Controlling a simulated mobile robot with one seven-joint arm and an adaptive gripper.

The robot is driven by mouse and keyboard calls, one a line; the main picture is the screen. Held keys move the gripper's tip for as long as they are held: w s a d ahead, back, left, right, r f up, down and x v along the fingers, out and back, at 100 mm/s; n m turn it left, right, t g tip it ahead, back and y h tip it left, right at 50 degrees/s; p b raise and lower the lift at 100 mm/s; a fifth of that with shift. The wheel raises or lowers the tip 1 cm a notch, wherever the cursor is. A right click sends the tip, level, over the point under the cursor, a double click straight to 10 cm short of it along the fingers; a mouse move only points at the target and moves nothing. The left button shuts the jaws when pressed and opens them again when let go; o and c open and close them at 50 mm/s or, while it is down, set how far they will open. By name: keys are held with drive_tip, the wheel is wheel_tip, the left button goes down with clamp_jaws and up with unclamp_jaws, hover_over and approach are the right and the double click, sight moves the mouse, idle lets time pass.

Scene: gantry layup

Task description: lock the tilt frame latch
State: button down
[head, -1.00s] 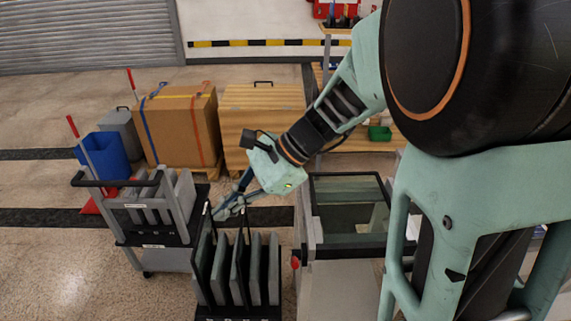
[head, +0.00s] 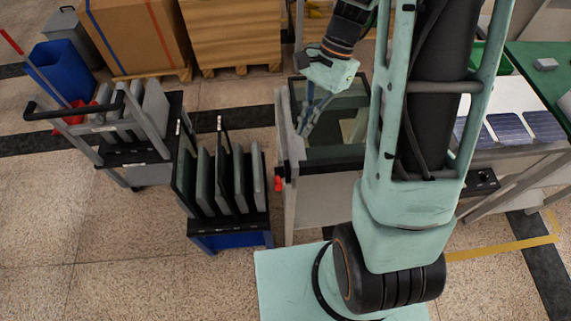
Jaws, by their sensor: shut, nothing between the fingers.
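The tilt frame (head: 340,153) is a dark-rimmed frame with a glassy panel on a grey stand, in the middle of the head view. A small red knob (head: 278,184) sits at its near left corner; it looks like the latch handle, but its locked or unlocked state is too small to tell. My gripper (head: 303,130) points down over the left side of the frame, behind and right of the red knob and apart from it. Its fingers are shut and empty. My own arm covers the frame's right side.
A rack of upright dark panels (head: 208,185) stands just left of the frame. A grey cart (head: 155,177) with a black handle is further left. Cardboard and wooden boxes (head: 229,38) stand behind. A table with blue solar cells (head: 510,128) is at right.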

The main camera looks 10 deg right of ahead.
approach(277, 180)
wheel_tip(277, 180, down, 5)
drive_tip(key=s, duration=0.1)
drive_tip(key=shift+s+a+f+p, duration=0.3)
drive_tip(key=shift+s+a+f, duration=0.1)
drive_tip(key=shift+a+f, duration=0.2)
drive_tip(key=shift+w+f, duration=0.1)
drive_tip(key=shift+f, duration=0.05)
